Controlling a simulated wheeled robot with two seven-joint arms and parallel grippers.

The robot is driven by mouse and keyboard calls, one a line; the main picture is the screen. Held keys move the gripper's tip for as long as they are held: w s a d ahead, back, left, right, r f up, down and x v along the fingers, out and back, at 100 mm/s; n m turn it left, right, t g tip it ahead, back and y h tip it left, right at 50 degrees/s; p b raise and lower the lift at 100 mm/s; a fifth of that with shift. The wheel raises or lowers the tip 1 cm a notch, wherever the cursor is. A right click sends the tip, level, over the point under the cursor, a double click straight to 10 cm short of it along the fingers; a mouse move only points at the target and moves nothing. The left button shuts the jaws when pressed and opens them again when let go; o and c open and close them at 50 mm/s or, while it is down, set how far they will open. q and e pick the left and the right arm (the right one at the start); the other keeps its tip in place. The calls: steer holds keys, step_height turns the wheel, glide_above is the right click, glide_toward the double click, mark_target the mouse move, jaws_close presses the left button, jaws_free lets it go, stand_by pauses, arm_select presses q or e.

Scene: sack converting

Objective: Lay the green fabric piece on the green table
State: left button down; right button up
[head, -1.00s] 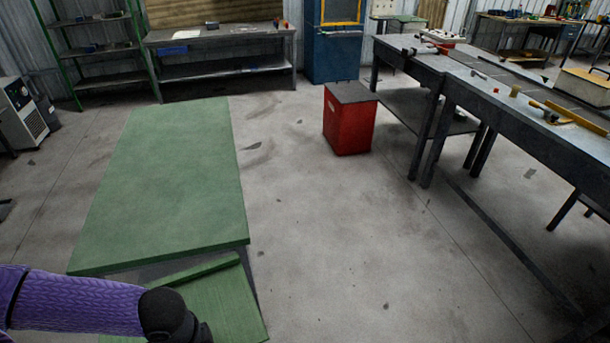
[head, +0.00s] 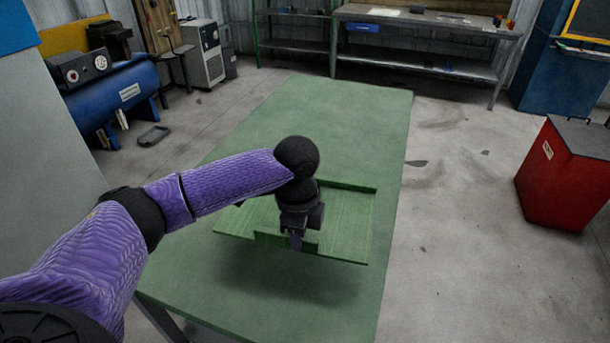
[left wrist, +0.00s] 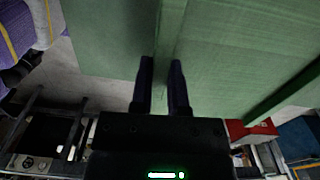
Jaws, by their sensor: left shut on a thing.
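The green fabric piece (head: 345,228) is a bright green, flat, stiff-looking sheet with raised strips along its far and near edges. My left gripper (head: 296,242) is shut on its near raised strip. The green table (head: 335,115) lies below, long and darker green. A shadow on the tabletop suggests the piece is held above it, over its near half. In the left wrist view, the fingers (left wrist: 163,85) pinch a narrow green strip, and the fabric piece (left wrist: 235,60) spreads to the right. My right gripper is out of view.
A red bin (head: 566,175) stands on the floor to the right. A blue compressor (head: 120,95) and a grey cabinet (head: 50,125) are at the left. A grey workbench (head: 430,30) is behind the table. The table's far part is bare.

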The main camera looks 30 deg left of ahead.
mark_target(306, 276)
arm_select(q)
steer(key=shift+w+d+f+m+b, duration=0.25)
steer(key=shift+w+d+m+b, duration=0.1)
steer(key=shift+w+d, duration=0.1)
steer(key=shift+d, duration=0.1)
step_height(306, 276, down, 9)
steer(key=b, duration=0.4)
steer(key=shift+r, duration=0.1)
steer(key=shift+f, duration=0.25)
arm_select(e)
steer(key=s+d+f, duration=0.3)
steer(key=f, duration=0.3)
arm_select(q)
steer(key=shift+r, duration=0.15)
steer(key=c, duration=0.6)
jaws_free()
step_height(306, 276, up, 12)
steer(key=p, duration=0.5)
steer(key=shift+r, duration=0.1)
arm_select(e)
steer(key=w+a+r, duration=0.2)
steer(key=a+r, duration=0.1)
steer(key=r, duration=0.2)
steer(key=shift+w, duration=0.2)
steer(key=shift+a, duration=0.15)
